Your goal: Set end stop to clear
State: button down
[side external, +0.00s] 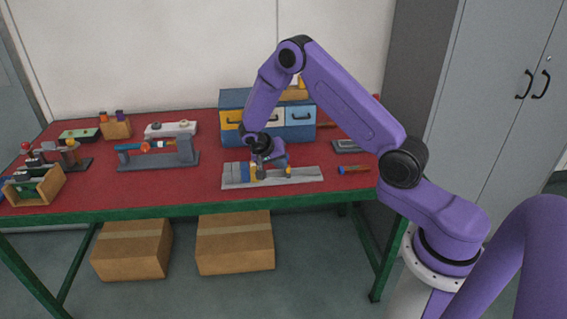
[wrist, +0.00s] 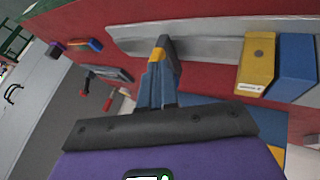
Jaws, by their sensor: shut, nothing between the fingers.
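A grey rail fixture (side external: 308,175) lies near the front edge of the red table; it also shows in the wrist view (wrist: 205,48). A yellow block (wrist: 257,60) with a round dark spot and a blue block (wrist: 295,65) stand side by side on it. They show at its left part in the side view, the yellow block (side external: 254,173) right of the blue block (side external: 244,172). My gripper (side external: 280,163) points down over the rail, its fingers shut and empty. A small yellow piece (wrist: 158,54) shows at my fingertips; I cannot tell which part it is. No end stop is clearly identifiable.
A blue drawer cabinet (side external: 234,98) stands behind my gripper. A grey fixture with a red-orange part (side external: 160,160) is to the left. A small blue and orange object (side external: 354,169) lies right of the rail. Several other devices crowd the table's left end.

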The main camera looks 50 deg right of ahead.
jog(key=shift+w+a, duration=1.1)
jog(key=shift+a, duration=0.05)
jog(key=v, duration=0.9)
jog(key=c, duration=1.6)
grip_release()
jog(key=shift+s+r, duration=0.1)
jog(key=shift+r, duration=0.15)
jog(key=shift+c, duration=0.2)
jog(key=o, duration=0.5)
jog(key=shift+r, duration=0.2)
jog(key=d+r+y, duration=0.1)
jog(key=d, duration=0.1)
jog(key=s+d+r+y, duration=0.1)
jog(key=d, duration=0.1)
jog(key=s+d+r+g+y, duration=0.1)
jog(key=d+y, duration=0.1)
jog(key=shift+s+d+r, duration=0.1)
jog(key=shift+s+r, duration=0.1)
jog(key=shift+r, duration=0.05)
jog(key=d+r+n+t+y, duration=0.1)
jog(key=d+r+t+y, duration=0.15)
jog(key=d+r, duration=0.2)
jog(key=shift+g+y, duration=0.35)
jog(key=shift+y, duration=0.1)
jog(key=f, duration=1.1)
jog(key=s+f, duration=0.1)
jog(key=f, duration=0.5)
jog(key=shift+f, duration=0.3)
grip_shut()
